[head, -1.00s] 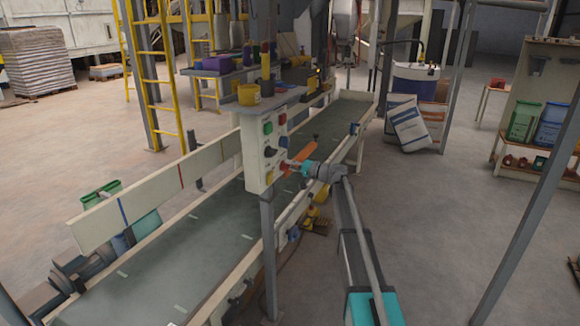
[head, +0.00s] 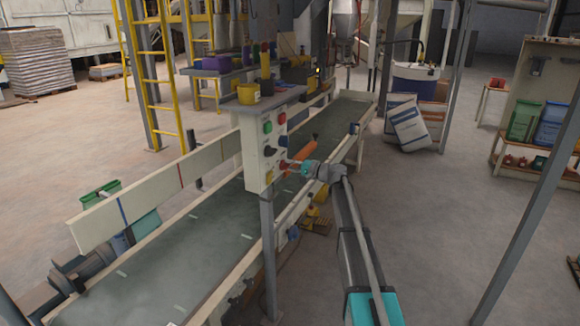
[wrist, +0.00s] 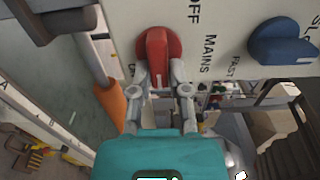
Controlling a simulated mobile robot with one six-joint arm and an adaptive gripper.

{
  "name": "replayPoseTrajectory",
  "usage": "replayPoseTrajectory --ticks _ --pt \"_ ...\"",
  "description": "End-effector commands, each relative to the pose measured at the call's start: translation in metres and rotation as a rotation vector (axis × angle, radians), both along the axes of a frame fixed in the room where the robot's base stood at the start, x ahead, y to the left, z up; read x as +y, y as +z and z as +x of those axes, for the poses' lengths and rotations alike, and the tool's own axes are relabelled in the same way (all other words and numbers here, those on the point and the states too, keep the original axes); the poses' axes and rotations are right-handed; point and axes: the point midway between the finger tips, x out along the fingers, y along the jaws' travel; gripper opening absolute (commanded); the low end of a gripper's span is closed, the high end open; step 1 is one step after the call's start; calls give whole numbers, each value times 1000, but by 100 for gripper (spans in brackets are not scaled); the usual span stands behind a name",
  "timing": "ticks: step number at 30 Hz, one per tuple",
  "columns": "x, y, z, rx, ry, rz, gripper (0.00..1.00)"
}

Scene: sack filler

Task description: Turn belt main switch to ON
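The red main switch (wrist: 157,50) is a rotary knob on the pale control panel, with the word MAINS beside it in the wrist view. OFF is printed at the upper right of it; a label on its lower left is mostly covered. The knob's white mark points down in the picture, towards my gripper. My gripper (wrist: 161,78) has its two fingers on either side of the knob's grip and looks closed on it. In the head view my gripper (head: 298,166) reaches the lower part of the control box (head: 255,160) from the right.
A blue knob (wrist: 284,42) sits beside the red one on the same panel. The belt conveyor (head: 190,250) runs behind and below the box, with an orange cylinder (head: 302,152) close behind my gripper. Grey posts stand near; the floor on the right is open.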

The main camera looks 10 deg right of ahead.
Motion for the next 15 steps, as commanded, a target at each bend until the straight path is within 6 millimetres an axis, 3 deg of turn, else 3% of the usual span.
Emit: replayPoseTrajectory --ticks 1,5,15 --pt "4 2 5 0 -1 9 32" --pt "4 2 5 0 -1 6 56" --pt "1 1 2 -2 -1 2 56"
